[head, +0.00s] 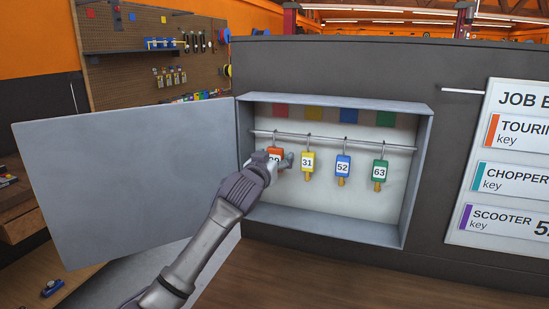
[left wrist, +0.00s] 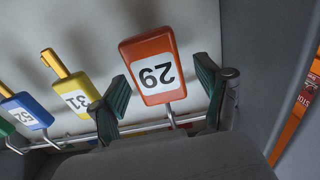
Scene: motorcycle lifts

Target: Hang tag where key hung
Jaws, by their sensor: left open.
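An open grey key cabinet (head: 418,170) has a horizontal rail (head: 400,148) with four-colour numbered fobs on hooks: orange 29 (head: 275,153), yellow 31 (head: 308,162), blue 52 (head: 343,166) and green 63 (head: 380,170). Metal key parts show below the yellow, blue and green ones. My left gripper (head: 277,160) is open at the orange fob and partly hides it. In the left wrist view, the orange fob (left wrist: 149,55) appears upside down between the spread fingers, with gaps visible on both sides. I see no separate tag. My right gripper is out of view.
The cabinet door (head: 130,175) stands open to the left. A job board (head: 510,165) at right lists touring, chopper and scooter keys, cut off by the frame. A wooden bench (head: 330,275) lies below the cabinet. Coloured squares (head: 313,114) line the cabinet's back above the rail.

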